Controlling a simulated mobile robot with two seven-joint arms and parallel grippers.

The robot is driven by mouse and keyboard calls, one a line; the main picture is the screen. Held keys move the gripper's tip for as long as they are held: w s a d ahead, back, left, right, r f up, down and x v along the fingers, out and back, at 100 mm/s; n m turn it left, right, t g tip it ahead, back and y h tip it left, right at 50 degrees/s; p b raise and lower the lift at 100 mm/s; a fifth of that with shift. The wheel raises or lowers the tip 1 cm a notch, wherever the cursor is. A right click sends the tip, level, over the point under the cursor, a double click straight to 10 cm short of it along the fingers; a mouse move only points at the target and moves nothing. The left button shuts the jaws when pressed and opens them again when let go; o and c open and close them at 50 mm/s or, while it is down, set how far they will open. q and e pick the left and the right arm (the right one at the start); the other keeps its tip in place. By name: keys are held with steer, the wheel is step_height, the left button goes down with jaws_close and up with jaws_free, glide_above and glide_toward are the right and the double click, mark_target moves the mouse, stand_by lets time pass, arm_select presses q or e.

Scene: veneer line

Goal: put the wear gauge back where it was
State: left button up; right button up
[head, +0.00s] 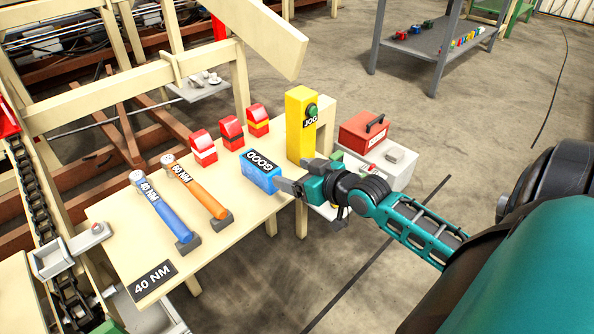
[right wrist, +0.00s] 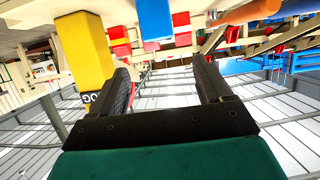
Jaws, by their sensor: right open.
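No object in view is marked as the wear gauge, and I cannot tell for sure which one it is. A blue block labelled GOOD (head: 261,171) sits on the pale wooden table (head: 238,222), and a blue block also shows at the top of the right wrist view (right wrist: 154,18). My right gripper (head: 301,175) is open, just right of that block and in front of the yellow JOG post (head: 298,125). Nothing is between its fingers in the right wrist view (right wrist: 165,78). My left gripper is not in view.
A blue-handled 40 NM tool (head: 166,212) and an orange-handled 60 NM tool (head: 197,190) lie left of the block. Several red banded blocks (head: 231,133) stand behind. A 40 NM card (head: 152,281) lies at the front. A red toolbox (head: 362,133) is right of the post.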

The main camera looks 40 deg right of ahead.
steer(key=s+a+f+n+g+y, duration=0.1)
steer(key=s+a+f, duration=0.25)
steer(key=a, duration=0.35)
steer(key=s+a+f+g, duration=0.1)
steer(key=s+a+f, duration=0.2)
steer(key=s+a, duration=0.3)
steer(key=s+a+f+n+g+y, duration=0.1)
steer(key=s+a+f, duration=0.25)
steer(key=a, duration=0.55)
arm_select(q)
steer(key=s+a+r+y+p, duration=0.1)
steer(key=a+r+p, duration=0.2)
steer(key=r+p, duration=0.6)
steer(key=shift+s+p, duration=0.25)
steer(key=shift+p, duration=1.95)
arm_select(e)
steer(key=s+d+r, duration=0.1)
steer(key=d+r, duration=0.2)
steer(key=r, duration=0.7)
steer(key=shift+d+r+h, duration=0.15)
steer(key=shift+d+h, duration=0.1)
steer(key=shift+h, duration=0.15)
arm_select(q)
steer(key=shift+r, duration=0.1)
arm_select(e)
steer(key=shift+s, duration=0.1)
